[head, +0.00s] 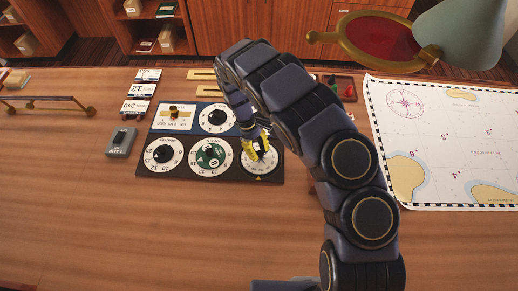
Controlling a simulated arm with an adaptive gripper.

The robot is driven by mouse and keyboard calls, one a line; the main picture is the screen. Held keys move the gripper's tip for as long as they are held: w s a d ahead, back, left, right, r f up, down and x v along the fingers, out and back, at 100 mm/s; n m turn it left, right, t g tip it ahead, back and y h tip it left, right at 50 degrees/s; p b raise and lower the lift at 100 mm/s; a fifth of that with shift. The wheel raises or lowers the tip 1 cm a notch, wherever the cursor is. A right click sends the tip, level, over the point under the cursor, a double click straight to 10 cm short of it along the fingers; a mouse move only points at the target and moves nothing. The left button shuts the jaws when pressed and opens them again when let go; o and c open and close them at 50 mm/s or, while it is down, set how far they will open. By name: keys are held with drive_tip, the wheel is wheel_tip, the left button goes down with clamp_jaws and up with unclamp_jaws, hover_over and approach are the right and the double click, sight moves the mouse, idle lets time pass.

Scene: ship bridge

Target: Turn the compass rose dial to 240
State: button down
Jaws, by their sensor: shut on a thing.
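A dark instrument panel (145,172) lies on the wooden desk and carries several round dials. My gripper (259,154), with yellow fingers, reaches down onto the white lower right dial (248,168) and is shut on its centre knob. This appears to be the compass rose dial; its numbers are too small and too covered to read. A small yellow marker (258,178) sits at its lower edge. My gripper hides the knob and the dial's upper part.
Other dials on the panel are a left dial (163,155), a green-centred dial (210,157) and an upper dial (216,118). Small number cards (136,106) and a grey switch box (121,142) stand left. A chart (450,140) lies right. The front desk is clear.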

drive_tip(key=shift+s+n+t+h, duration=0.15)
drive_tip(key=shift+n+t+h, duration=0.35)
drive_tip(key=shift+n, duration=1.5)
drive_tip(key=shift+d, duration=0.1)
drive_tip(key=c, duration=0.8)
unclamp_jaws()
drive_tip(key=shift+w+a+r, duration=0.2)
drive_tip(key=shift+a+r, duration=0.05)
drive_tip(key=shift+r, duration=0.15)
drive_tip(key=v, duration=1.1)
drive_tip(key=shift+s, duration=0.25)
drive_tip(key=shift+d+r, duration=0.1)
